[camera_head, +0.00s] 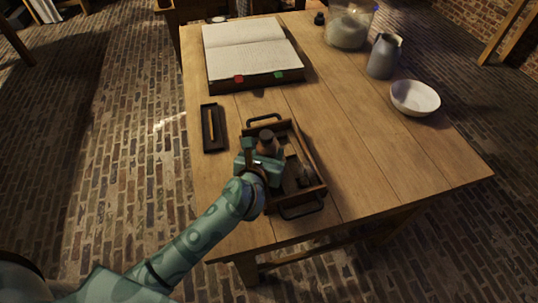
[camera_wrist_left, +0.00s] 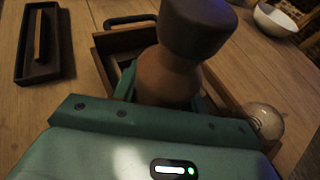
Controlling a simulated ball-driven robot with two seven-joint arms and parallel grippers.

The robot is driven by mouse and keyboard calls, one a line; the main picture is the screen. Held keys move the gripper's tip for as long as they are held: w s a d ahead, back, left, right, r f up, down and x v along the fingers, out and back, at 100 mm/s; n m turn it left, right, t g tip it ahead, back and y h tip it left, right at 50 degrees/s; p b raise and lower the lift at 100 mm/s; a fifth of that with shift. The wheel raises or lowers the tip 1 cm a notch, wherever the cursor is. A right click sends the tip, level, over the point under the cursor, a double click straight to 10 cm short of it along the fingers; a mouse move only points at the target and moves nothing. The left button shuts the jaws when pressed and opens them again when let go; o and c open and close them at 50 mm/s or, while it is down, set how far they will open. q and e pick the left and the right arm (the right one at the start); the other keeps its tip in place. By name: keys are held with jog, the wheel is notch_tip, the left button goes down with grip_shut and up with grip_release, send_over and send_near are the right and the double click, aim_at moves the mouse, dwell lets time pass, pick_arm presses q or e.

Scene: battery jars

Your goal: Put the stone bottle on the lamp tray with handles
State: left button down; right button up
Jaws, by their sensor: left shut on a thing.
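The stone bottle (camera_head: 267,144), brown with a darker top, is upright in the left part of the wooden tray with handles (camera_head: 313,164). My left gripper (camera_head: 262,158) is shut around the bottle's body. In the left wrist view the bottle (camera_wrist_left: 172,75) rises between the jaws, and its lower end is hidden by the gripper. The tray (camera_wrist_left: 120,43) lies behind and beside it. I cannot tell whether the bottle's base touches the tray floor. My right gripper is not in view.
A small glass object (camera_wrist_left: 264,121) sits in the tray's right part. A narrow dark box (camera_head: 212,128) lies left of the tray. An open book (camera_head: 252,50) lies behind. A white bowl (camera_head: 415,98), a grey jug (camera_head: 384,56) and a glass jar (camera_head: 347,30) stand right. The table's right front is clear.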

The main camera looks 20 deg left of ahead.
pick_arm(q)
jog(key=shift+f, duration=0.3)
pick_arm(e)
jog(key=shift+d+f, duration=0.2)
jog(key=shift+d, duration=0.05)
pick_arm(q)
jog(key=c, duration=0.8)
grip_release()
jog(key=shift+f, duration=0.1)
jog(key=shift+o, duration=0.2)
jog(key=shift+r, duration=0.35)
jog(key=p+v, duration=0.3)
jog(key=v, duration=0.9)
jog(key=shift+p, duration=0.35)
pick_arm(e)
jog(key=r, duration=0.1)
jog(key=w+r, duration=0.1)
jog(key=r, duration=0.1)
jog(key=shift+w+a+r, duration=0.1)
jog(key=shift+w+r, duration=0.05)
pick_arm(q)
jog(key=shift+f, duration=0.15)
